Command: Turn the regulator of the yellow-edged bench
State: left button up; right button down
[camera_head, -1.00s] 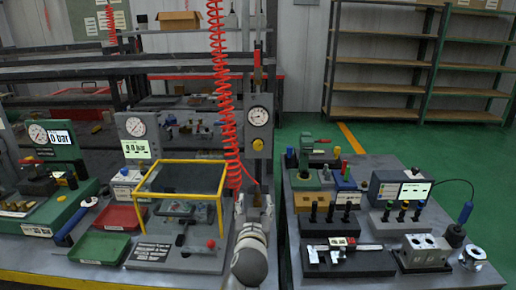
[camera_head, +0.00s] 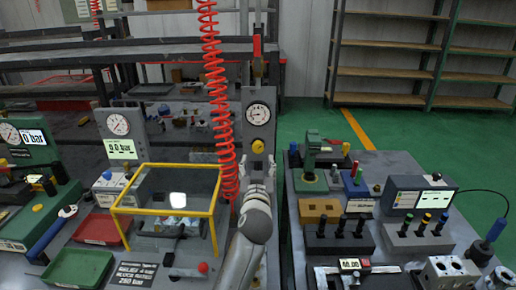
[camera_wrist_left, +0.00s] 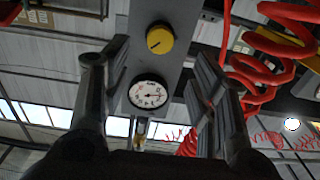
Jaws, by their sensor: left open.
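The yellow round regulator knob (camera_head: 257,146) sits on a grey upright panel (camera_head: 250,98), below a white dial gauge (camera_head: 259,114), at the back of the left bench. In the left wrist view the knob (camera_wrist_left: 160,38) and the gauge (camera_wrist_left: 148,92) appear between the fingers, with the knob above the gauge. My left gripper (camera_head: 257,166) is open and empty just in front of and slightly below the knob in the head view. I see no finger touching the knob. My right gripper is not in view.
A red coiled hose (camera_head: 216,100) hangs close to the left of the panel. A yellow-framed guard box (camera_head: 176,166) stands left of my arm. The right bench holds a green press (camera_head: 312,160) and several blocks with pegs. Green floor is free behind it.

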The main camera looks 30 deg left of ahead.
aim_at(258, 149)
pick_arm(q)
jog(key=p+x, duration=0.1)
jog(key=x, duration=0.6)
jog(key=shift+w+a, duration=0.4)
jog(key=shift+w, duration=0.2)
jog(key=shift+w+a, duration=0.15)
jog(key=shift+w, duration=0.05)
jog(key=c, duration=1)
jog(key=shift+c, duration=0.2)
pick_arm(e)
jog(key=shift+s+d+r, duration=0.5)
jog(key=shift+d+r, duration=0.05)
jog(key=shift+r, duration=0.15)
